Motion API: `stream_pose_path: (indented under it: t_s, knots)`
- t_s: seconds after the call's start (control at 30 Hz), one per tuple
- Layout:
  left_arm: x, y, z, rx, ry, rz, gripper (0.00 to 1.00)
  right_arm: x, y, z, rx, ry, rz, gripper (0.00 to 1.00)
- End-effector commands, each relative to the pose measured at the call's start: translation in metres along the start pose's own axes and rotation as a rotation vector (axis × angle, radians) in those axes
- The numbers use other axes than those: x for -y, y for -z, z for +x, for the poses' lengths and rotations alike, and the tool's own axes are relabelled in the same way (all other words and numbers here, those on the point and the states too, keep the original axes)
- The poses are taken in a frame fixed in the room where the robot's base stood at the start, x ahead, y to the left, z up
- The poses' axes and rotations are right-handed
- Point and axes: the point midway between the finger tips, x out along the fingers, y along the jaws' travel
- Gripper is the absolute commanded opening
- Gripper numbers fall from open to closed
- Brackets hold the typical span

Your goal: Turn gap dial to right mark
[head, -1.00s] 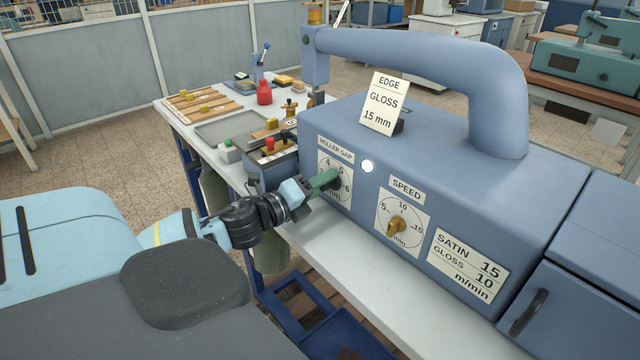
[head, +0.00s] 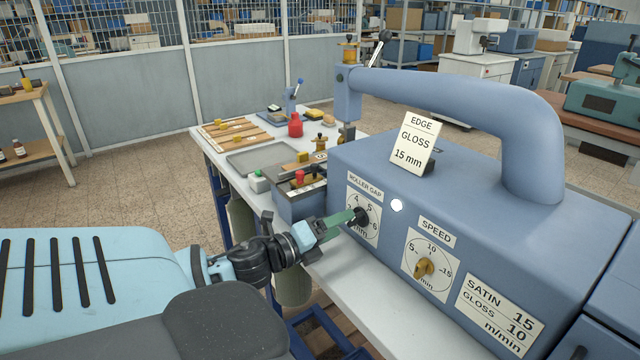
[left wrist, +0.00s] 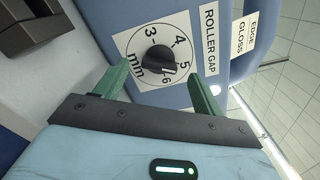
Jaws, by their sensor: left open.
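The gap dial is a black knob (left wrist: 158,58) on a white ROLLER GAP scale (left wrist: 130,45) marked 3 to 6 mm. A pale line on the knob seems to point between 5 and 6. In the head view the knob (head: 361,216) sits on the blue machine's front face. My left gripper (head: 346,218) has green fingers and is close in front of the knob. In the left wrist view its fingers (left wrist: 160,73) are open, one on each side of the knob, with visible gaps. My right gripper is not in view.
A card (head: 413,142) on the machine reads EDGE GLOSS 15 mm. A label (head: 499,311) gives SATIN 15, GLOSS 10 m/min.

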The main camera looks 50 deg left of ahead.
Motion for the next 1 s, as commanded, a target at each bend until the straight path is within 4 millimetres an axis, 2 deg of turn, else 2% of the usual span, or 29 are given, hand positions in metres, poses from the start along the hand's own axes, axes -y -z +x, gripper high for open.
stream_pose_path:
  t_s: [0.2,0.4,1.0]
  knots:
    - [-0.001,0.0,-0.025,0.0,-0.002,-0.001,0.69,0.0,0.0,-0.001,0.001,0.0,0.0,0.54]
    - [0.0,0.0,-0.039,0.0,-0.001,0.0,0.69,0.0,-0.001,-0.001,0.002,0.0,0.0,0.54]
    - [0.001,0.0,-0.042,0.0,0.001,0.001,0.69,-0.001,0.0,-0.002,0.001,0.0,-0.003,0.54]
